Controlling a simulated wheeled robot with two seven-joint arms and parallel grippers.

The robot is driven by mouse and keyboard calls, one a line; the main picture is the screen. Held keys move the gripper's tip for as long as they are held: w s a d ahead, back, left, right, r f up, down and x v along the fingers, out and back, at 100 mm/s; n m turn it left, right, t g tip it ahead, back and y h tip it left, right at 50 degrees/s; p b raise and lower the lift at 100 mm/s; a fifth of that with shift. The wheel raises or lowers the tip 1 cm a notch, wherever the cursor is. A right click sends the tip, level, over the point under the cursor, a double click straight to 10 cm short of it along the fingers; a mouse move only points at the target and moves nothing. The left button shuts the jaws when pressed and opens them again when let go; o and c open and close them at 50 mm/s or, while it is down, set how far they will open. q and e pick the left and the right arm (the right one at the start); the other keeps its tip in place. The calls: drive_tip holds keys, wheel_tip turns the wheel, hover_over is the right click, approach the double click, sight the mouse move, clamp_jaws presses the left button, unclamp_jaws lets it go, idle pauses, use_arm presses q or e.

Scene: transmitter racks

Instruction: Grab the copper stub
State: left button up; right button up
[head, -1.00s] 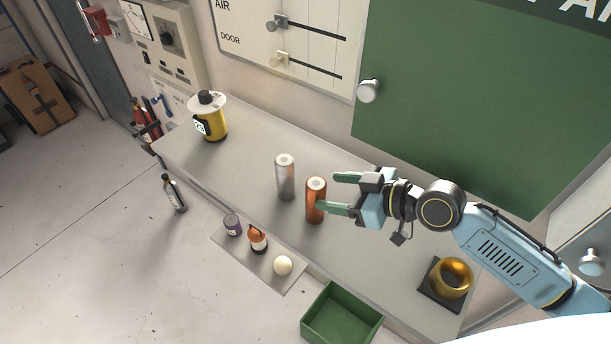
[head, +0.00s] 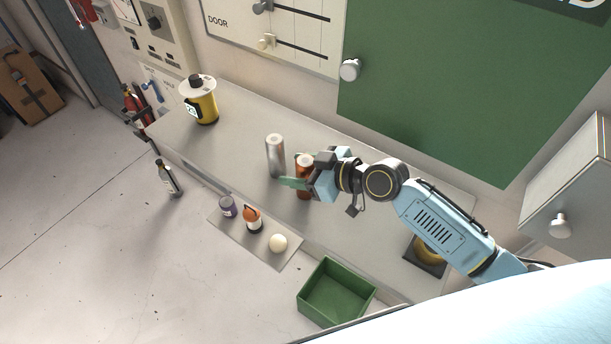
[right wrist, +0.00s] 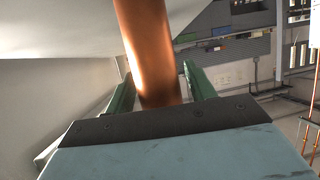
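The copper stub (head: 303,163) stands upright on the grey bench, just right of a silver cylinder (head: 275,155). My right gripper (head: 300,181) is at the copper stub, with one green finger passing in front of it in the head view. In the right wrist view the copper stub (right wrist: 150,50) rises between the two green fingers (right wrist: 158,90). The fingers are apart, with a visible gap beside the stub on the right and a small one on the left. My left gripper is not in view.
A yellow canister (head: 203,106) stands at the bench's far left end. A small shelf in front holds a purple jar (head: 228,207), an orange-topped bottle (head: 253,220) and a white ball (head: 278,243). A green bin (head: 336,293) is at the front right. A gold ring (head: 428,254) sits behind my forearm.

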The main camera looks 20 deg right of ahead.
drive_tip(key=c, duration=1)
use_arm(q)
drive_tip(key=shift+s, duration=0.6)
use_arm(e)
drive_tip(key=shift+o, duration=0.2)
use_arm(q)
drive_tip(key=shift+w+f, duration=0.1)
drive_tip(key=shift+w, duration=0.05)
use_arm(e)
drive_tip(key=shift+r, duration=0.1)
